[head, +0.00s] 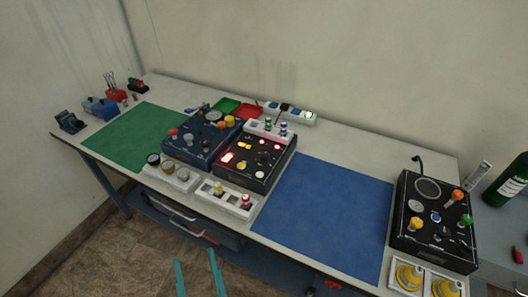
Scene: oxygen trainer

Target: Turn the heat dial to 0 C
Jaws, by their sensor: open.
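Three control boxes with knobs stand on the long workbench, and the labels are too small to read. A dark blue box (190,153) with orange and grey knobs is left of centre. A black box (231,172) with glowing red and orange lights touches or nearly touches its right side. Another black box (408,241) with a round grille and orange, yellow and green knobs stands at the far right. I cannot tell which knob is the heat dial or where it points. My gripper (197,266) shows as two teal fingers at the bottom edge, apart and empty, in front of the bench.
A blue mat (325,215) and a green mat (125,135) lie bare on the bench (340,145). White switch blocks (226,198) line the front edge by the middle boxes. A power strip (290,112) is behind them. A green bottle (507,182) stands far right. Drawers hang under the bench.

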